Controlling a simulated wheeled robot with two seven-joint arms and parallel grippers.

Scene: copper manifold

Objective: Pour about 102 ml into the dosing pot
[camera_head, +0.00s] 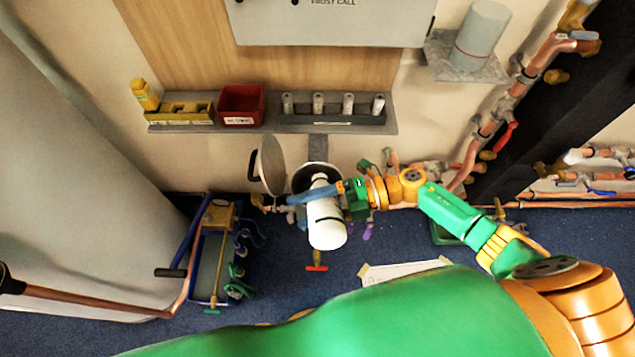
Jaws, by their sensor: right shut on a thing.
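A white bottle (327,227) with a dark line around it is held by my right gripper (322,193). The gripper comes in from the right and is shut on the bottle near its narrower end. The bottle is tilted, with that end toward the dark round opening of the dosing pot (302,178). The bottle and gripper hide much of the pot, and I cannot see any liquid or the bottle's mouth clearly. The pot's round grey lid (272,165) stands open at its left. My left gripper is not in view.
A wall shelf (222,128) behind the pot carries a yellow bottle (145,95), a red bin (241,105) and several small cylinders. A blue-framed pump set (210,262) stands on the floor at left. Copper pipes and valves (500,115) run along the right.

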